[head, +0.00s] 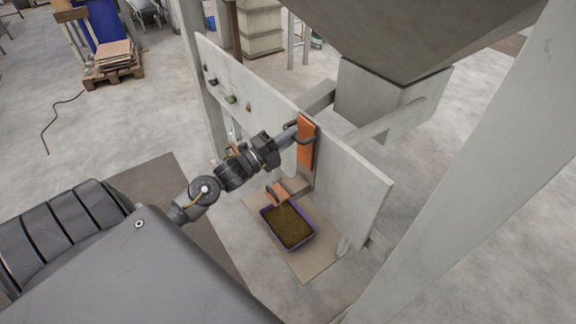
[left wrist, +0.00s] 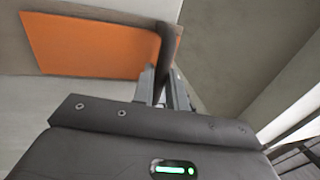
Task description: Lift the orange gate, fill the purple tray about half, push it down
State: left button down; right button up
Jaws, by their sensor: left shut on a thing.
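The orange gate (head: 307,143) is an upright orange plate with a dark handle on the grey panel. In the left wrist view the orange plate (left wrist: 92,44) fills the upper left, with the dark handle bar (left wrist: 168,50) at its right end. My left gripper (head: 296,131) is shut on that handle; its fingers (left wrist: 163,88) close around the bar. Below the gate, an orange-edged spout (head: 277,193) sits over the purple tray (head: 266,230). The tray holds brown pellets (head: 290,226), and a thin stream seems to fall from the spout. The pellet depth is hard to judge. My right gripper is not seen.
The tray stands on a brown board (head: 318,264) on the floor. A large grey hopper (head: 400,35) hangs above the panel (head: 350,190). A grey post (head: 455,170) rises at the right. A pallet with boards (head: 112,62) stands far left.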

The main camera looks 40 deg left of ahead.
pick_arm(q)
jog(key=shift+f+b, duration=0.6)
notch_tip(320, 180, down, 4)
jog(key=b, duration=0.3)
jog(key=shift+f, duration=0.1)
jog(key=c, duration=1.6)
grip_release()
jog(key=shift+r, duration=0.4)
jog(key=o, duration=0.4)
jog(key=shift+c, duration=0.2)
jog(key=r+p+v, duration=0.1)
jog(key=p+v, duration=0.1)
jog(key=v, duration=0.5)
jog(key=shift+r, duration=0.25)
